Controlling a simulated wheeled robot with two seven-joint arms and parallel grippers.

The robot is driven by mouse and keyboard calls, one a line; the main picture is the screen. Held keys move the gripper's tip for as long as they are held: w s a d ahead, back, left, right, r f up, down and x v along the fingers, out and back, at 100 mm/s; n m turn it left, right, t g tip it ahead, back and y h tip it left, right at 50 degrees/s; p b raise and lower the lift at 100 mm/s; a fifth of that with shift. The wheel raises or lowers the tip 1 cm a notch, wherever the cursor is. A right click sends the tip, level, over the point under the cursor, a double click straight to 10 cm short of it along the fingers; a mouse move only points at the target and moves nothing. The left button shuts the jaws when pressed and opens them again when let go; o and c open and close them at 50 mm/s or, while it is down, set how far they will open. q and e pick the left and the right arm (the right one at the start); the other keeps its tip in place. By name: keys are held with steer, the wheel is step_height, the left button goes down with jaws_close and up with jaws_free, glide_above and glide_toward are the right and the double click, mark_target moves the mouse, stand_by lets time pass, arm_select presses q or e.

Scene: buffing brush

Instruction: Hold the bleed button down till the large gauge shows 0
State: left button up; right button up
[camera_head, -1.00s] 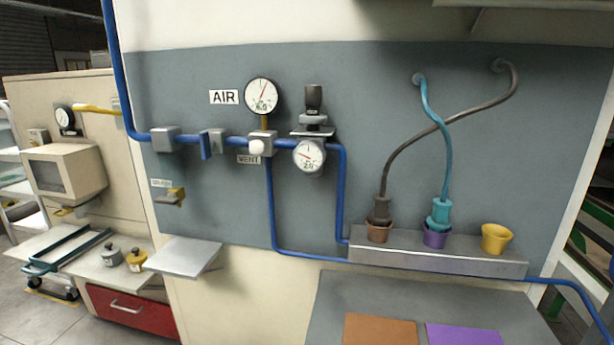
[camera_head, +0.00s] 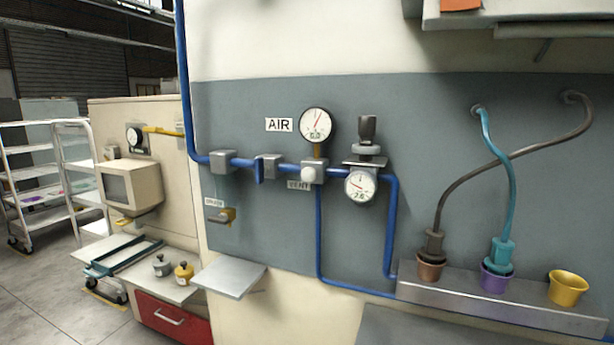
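The large gauge (camera_head: 317,124) is round and white, next to the AIR sign (camera_head: 279,125). Its red needle points up and to the right, away from straight down; its figures are too small to read surely. A pale round button (camera_head: 309,174) sits on the front of a grey block on the blue pipe, just below the large gauge, by the VENT label (camera_head: 299,185). Nothing touches the button. Neither of my grippers is in view.
A smaller gauge (camera_head: 360,187) hangs under a dark-knobbed regulator (camera_head: 367,130). A blue lever (camera_head: 259,170) stands left of the button. A small metal shelf (camera_head: 229,277) juts out below left. Hoses end in cups on a grey ledge (camera_head: 480,300) at right.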

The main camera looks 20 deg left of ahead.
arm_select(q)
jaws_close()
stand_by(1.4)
